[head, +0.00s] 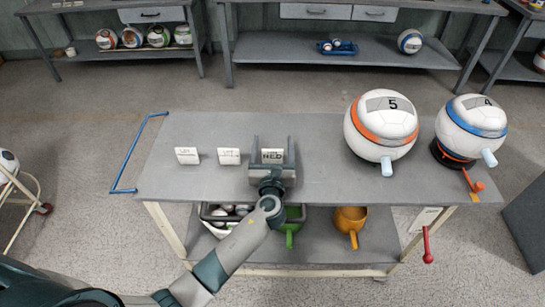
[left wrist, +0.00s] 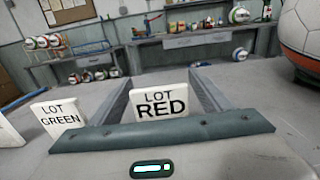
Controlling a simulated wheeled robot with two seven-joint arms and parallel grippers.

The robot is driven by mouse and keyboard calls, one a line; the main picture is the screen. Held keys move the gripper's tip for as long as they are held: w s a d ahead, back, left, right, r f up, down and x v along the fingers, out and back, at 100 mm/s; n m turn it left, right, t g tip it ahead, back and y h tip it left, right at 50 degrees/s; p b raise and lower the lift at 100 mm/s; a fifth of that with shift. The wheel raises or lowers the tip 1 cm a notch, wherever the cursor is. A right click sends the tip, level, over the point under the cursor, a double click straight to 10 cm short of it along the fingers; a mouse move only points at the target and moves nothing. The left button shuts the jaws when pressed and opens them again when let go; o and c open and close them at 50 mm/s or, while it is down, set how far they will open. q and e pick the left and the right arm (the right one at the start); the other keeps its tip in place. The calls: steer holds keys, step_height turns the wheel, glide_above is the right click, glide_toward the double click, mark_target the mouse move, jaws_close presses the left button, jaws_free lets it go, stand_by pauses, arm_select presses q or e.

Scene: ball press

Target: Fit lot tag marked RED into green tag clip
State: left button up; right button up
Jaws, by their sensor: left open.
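The lot tag marked RED (head: 272,155) is a small white plate with black print, upright on the cart top. In the left wrist view the RED tag (left wrist: 160,104) stands between the two fingers, with its face toward the camera. My left gripper (head: 273,148) is open, with one finger on each side of the tag; a gap shows on each side in the wrist view. I cannot make out a green tag clip. A green handled thing (head: 290,228) shows on the lower shelf, partly behind my arm. My right gripper is not in view.
Two more white tags (head: 187,155) (head: 229,156) stand to the left on the cart top (head: 330,180); the nearer reads LOT GREEN (left wrist: 58,117). Balls marked 5 (head: 381,126) and 4 (head: 470,130) are at the right.

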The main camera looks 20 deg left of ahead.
arm_select(q)
steer(key=c, duration=1.1)
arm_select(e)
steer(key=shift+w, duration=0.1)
arm_select(q)
steer(key=shift+r, duration=0.15)
